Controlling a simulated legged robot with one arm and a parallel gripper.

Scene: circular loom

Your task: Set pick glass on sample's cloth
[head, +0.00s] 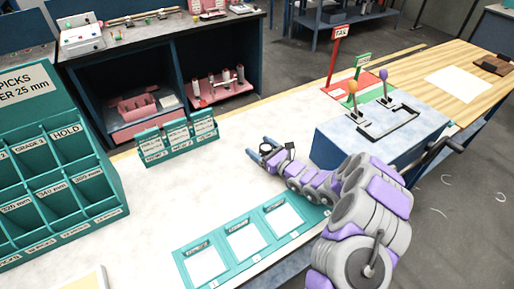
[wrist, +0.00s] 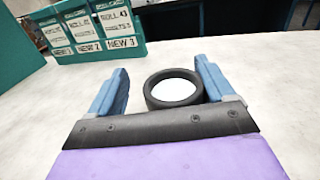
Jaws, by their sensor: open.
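The pick glass, a black ring with a pale lens, shows in the wrist view (wrist: 174,90) between the two blue fingers of my gripper (wrist: 162,68). It is nearer the right finger; I cannot tell whether they touch. In the head view the pick glass (head: 266,149) is small at my gripper (head: 259,147), low over the pale table. My gripper is open. A teal board (head: 222,275) at the table's front edge holds three white cloth-like squares, the middle one (head: 245,242) among them. I cannot tell which is the sample's cloth.
A teal rack with three labelled slots (head: 178,138) stands behind my gripper. A large teal pick bin (head: 60,180) is at left. A blue-grey box with levers (head: 375,130) stands at right, near red and green signs. The table between rack and board is clear.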

